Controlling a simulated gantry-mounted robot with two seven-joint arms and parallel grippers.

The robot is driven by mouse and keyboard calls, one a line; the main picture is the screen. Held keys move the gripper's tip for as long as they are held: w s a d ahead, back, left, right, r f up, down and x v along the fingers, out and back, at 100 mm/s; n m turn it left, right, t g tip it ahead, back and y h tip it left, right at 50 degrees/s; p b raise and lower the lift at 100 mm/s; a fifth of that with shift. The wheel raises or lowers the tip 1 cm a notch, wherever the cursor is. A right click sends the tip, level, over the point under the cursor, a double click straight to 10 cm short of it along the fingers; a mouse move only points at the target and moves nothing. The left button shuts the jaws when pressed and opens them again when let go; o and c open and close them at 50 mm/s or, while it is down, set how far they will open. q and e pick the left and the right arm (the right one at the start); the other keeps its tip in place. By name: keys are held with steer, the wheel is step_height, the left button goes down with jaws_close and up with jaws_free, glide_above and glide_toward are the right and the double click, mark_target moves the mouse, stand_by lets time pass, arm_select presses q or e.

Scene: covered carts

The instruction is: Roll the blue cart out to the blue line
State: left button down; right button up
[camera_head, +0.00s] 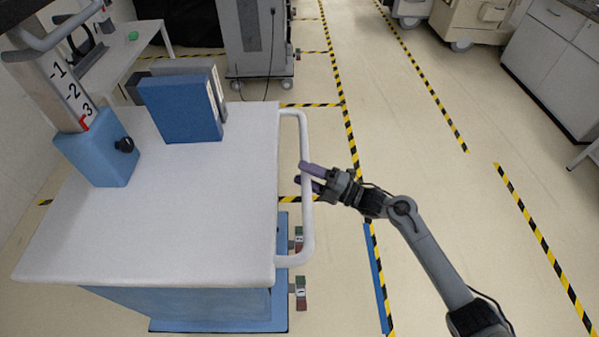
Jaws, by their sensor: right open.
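The blue cart (210,235) stands at left, with a white top and a blue body and base. Its white push handle (308,215) sticks out from the right side. My right gripper (304,175) comes in from the right, open, with its purple fingertips overlapping the handle's long bar. I cannot tell whether the fingers straddle the bar or only hover over it. The blue line (376,275) lies on the floor right of the cart, beside the yellow-black tape, with a gap of bare floor between. My left gripper is not in view.
A blue binder (182,108) and a post with a blue base (97,150) stand on the cart top. A grey cabinet (255,40) on casters stands behind. Beige carts (472,18) and white cupboards (550,55) are at far right. The striped lane (430,170) is clear floor.

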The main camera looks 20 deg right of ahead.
steer(key=shift+x, duration=1.05)
steer(key=shift+c, duration=0.3)
jaws_close()
